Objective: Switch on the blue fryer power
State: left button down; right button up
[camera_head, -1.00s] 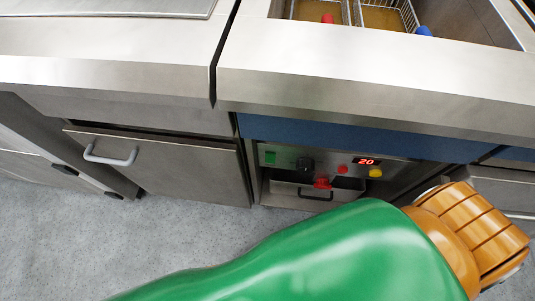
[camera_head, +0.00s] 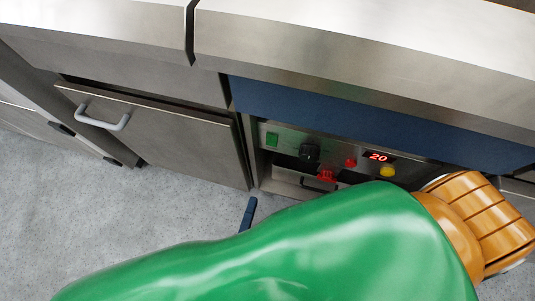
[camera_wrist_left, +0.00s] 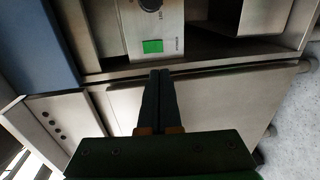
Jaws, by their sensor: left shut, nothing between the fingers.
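The fryer's blue front panel (camera_head: 360,122) runs below the steel counter. Under it sits a steel control panel with a green switch (camera_head: 272,139) at its left end. In the left wrist view the green switch (camera_wrist_left: 152,46) is beside a "POWER" label; whether it is lit or pressed I cannot tell. My left gripper (camera_head: 252,201) shows as a dark fingertip below the switch, mostly hidden by my green arm. In the left wrist view the left gripper (camera_wrist_left: 160,73) is shut and empty, its tips just below the switch and apart from it. My right gripper is not in view.
The panel also has a black knob (camera_head: 309,152), a red button (camera_head: 350,162), a red valve handle (camera_head: 326,174), a yellow button (camera_head: 387,171) and a red display (camera_head: 379,156) reading 20. A cabinet door with a grey handle (camera_head: 101,117) stands left. The floor (camera_head: 150,215) is clear.

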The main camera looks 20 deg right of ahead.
aim_at(271, 145)
pick_arm(q)
jog(key=shift+w, duration=0.1)
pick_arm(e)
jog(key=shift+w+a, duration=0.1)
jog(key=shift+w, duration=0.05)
pick_arm(q)
jog(key=b+x, duration=0.1)
jog(key=x, duration=1.2)
jog(key=shift+w+d+f, duration=0.1)
jog(key=shift+d, duration=0.05)
jog(key=shift+w+d, duration=0.15)
jog(key=shift+w, duration=0.1)
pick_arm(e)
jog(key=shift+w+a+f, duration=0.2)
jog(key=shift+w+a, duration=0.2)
